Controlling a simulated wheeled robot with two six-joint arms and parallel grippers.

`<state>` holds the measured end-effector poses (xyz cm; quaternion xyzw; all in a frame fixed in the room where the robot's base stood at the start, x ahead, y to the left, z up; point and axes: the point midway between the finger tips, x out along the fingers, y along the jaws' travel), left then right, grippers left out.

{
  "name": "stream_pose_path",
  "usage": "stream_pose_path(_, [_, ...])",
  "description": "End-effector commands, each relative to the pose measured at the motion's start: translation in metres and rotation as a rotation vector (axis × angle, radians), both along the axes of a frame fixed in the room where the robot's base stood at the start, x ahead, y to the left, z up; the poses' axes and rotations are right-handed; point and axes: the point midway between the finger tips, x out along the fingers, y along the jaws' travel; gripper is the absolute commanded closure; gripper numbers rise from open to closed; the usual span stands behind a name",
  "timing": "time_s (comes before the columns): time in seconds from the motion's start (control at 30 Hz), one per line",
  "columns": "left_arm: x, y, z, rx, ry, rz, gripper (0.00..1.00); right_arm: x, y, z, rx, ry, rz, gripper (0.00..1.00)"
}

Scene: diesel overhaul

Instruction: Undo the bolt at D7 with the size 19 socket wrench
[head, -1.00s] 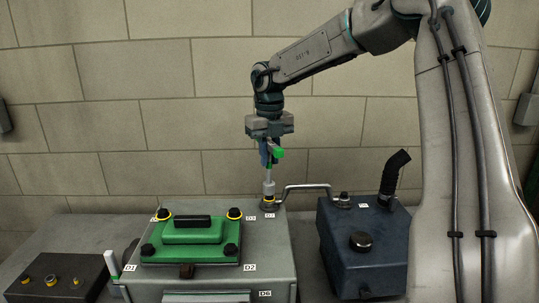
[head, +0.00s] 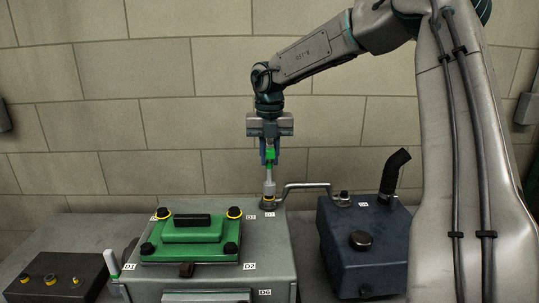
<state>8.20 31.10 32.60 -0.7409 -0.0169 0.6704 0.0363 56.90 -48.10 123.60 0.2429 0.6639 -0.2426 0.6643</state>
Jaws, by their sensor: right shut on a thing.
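My right gripper (head: 269,152) is shut on the green handle of the socket wrench (head: 268,176) and points straight down. The wrench stands upright. Its socket end sits at the round fitting (head: 269,204) next to the D7 label (head: 270,214), where the bent pipe (head: 305,186) meets the grey engine block (head: 272,240). The bolt itself is hidden under the socket. The size marking on the wrench is too small to read. My left gripper is not in view.
A green cover (head: 192,240) with yellow-ringed and black bolts lies on the block, left of the wrench. A dark blue tank (head: 362,250) with a black spout stands to the right. A dark box with several studs (head: 58,275) sits at far left.

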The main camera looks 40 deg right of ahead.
Motion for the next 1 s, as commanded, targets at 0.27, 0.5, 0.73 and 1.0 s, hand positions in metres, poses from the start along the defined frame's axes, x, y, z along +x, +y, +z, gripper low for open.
stream_pose_path(0.27, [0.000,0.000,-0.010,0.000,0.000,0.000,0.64,0.000,0.000,-0.011,-0.001,-0.001,0.001,1.00])
stream_pose_path(0.5, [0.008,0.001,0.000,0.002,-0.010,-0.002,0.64,0.001,0.000,-0.009,0.001,0.001,0.194,1.00])
stream_pose_path(0.73, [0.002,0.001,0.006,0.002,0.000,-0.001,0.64,0.001,-0.001,-0.009,0.000,0.001,0.513,1.00])
stream_pose_path(1.0, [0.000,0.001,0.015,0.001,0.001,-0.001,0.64,0.003,-0.002,-0.008,0.001,0.001,0.884,1.00])
